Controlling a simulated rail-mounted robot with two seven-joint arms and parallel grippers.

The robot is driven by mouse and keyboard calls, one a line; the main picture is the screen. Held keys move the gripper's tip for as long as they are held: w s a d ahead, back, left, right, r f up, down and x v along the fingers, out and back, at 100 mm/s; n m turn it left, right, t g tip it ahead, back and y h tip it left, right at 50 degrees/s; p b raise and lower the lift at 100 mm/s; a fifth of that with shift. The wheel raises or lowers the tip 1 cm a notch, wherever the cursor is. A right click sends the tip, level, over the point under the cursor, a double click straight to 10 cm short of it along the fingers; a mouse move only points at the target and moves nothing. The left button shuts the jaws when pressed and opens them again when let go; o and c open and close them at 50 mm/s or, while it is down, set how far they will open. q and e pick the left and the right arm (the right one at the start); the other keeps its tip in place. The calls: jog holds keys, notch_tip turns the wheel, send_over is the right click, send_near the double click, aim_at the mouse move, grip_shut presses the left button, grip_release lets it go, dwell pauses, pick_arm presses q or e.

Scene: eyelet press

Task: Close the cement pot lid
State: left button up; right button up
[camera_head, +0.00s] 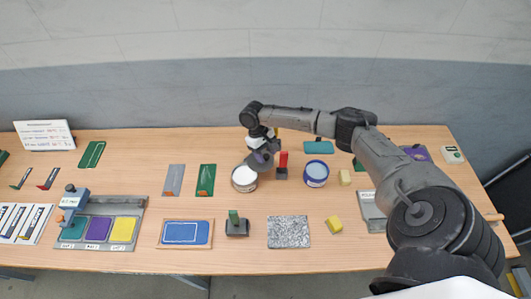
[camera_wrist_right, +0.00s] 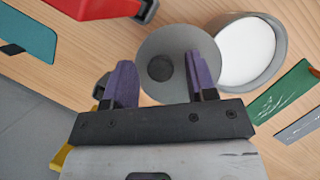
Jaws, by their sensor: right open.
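The cement pot (camera_head: 244,183) is a round grey pot with white contents, standing on the table left of centre. In the right wrist view the pot (camera_wrist_right: 276,70) is open, its white surface uncovered. Its lid, a grey disc (camera_wrist_right: 185,88) with a dark round knob (camera_wrist_right: 160,68), is beside the rim and overlaps the pot's edge in the picture. My right gripper (camera_head: 264,157) is at the pot's far right side. In the wrist view its purple fingers (camera_wrist_right: 160,82) are apart, with the lid and knob showing between and beyond them. I cannot tell whether they touch the lid. My left gripper is not in view.
A red-handled tool (camera_head: 283,160) stands close right of my gripper, and a blue-topped pot (camera_head: 316,172) is beyond it. A green card (camera_head: 206,179) lies left of the pot. A grey speckled slab (camera_head: 288,233) and a dark block with green handle (camera_head: 237,226) lie nearer.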

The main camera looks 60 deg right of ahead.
jog(key=shift+c, duration=0.3)
grip_shut()
dwell(0.3)
